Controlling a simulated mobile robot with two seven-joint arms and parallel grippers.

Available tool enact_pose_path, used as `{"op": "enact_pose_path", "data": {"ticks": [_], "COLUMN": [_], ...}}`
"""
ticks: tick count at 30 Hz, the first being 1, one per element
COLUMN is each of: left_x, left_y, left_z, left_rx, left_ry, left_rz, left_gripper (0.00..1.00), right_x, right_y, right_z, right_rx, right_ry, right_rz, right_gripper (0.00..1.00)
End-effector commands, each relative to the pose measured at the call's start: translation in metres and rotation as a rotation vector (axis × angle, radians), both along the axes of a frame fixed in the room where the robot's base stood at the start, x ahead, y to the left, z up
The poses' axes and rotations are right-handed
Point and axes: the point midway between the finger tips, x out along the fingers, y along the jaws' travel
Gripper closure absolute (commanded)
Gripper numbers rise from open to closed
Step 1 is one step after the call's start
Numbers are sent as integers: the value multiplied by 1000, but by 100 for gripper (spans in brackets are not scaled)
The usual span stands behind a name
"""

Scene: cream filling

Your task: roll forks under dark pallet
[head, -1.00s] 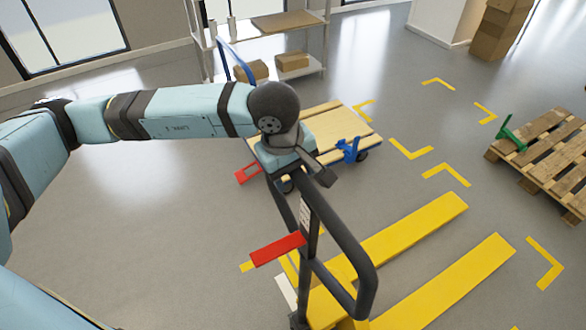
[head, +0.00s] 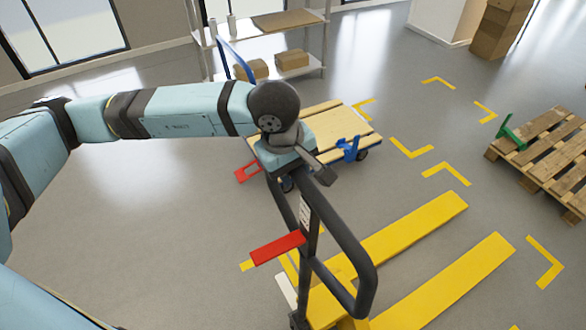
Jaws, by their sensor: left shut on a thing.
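A pallet jack with a black handle (head: 362,270) and two yellow forks (head: 405,240) stands in the lower middle of the head view. Its forks point to the upper right over bare grey floor. My left gripper (head: 318,170) is shut on the top of the handle; its fingers are partly hidden. A brown wooden pallet (head: 549,160) lies at the right edge, with a green piece on it. It is apart from the fork tips. My right gripper is not in view.
A flatbed cart with a wooden deck (head: 345,128) and blue fittings stands just behind the jack. Yellow corner marks (head: 411,150) lie on the floor. A shelf (head: 290,22) and stacked boxes (head: 497,30) stand at the back. Floor between forks and pallet is clear.

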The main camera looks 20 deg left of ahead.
Motion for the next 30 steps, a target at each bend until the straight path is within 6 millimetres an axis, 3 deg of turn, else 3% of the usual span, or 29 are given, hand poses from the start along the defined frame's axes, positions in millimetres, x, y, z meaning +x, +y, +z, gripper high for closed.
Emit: {"op": "enact_pose_path", "data": {"ticks": [20, 21, 25, 30], "left_x": [0, 0, 0, 0], "left_y": [0, 0, 0, 0], "left_z": [1, 1, 1, 1], "left_rx": [-1, -1, 0, 0], "left_ry": [-1, -1, -1, -1], "left_rz": [0, 0, 0, 0], "left_gripper": [100, 73, 100, 100], "right_x": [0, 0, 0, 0], "right_y": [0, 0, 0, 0], "right_z": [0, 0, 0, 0], "right_rx": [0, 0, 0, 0], "right_ry": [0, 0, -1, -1], "right_rz": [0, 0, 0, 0], "right_gripper": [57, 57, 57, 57]}}
